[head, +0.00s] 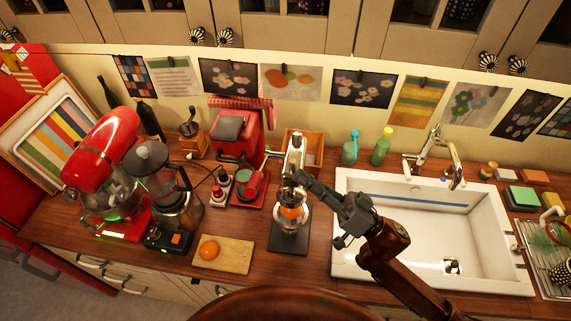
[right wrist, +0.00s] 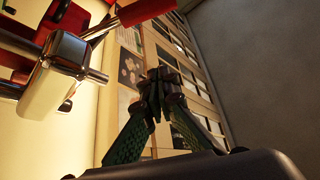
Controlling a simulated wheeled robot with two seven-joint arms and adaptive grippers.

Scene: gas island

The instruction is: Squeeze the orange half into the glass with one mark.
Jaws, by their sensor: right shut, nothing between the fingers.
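A metal lever juice press (head: 296,160) stands on a dark base left of the sink. Orange colour (head: 291,212) shows in its middle; I cannot tell whether it is fruit or juice. A clear vessel, apparently a glass (head: 288,229), is under it; its mark is not readable. Another orange piece (head: 209,250) lies on a small wooden board (head: 237,252) to the left. My right gripper (head: 308,184) is shut and empty beside the press, at its upper right. In the right wrist view its fingers (right wrist: 160,82) meet, with metal parts (right wrist: 70,60) to the left. My left gripper is not in view.
A white sink (head: 345,265) with a tap (head: 436,160) lies to the right. A red coffee machine (head: 240,140), a blender (head: 165,190) and a red stand mixer (head: 105,155) stand to the left. Bottles (head: 382,147) stand behind. Some counter is free around the board.

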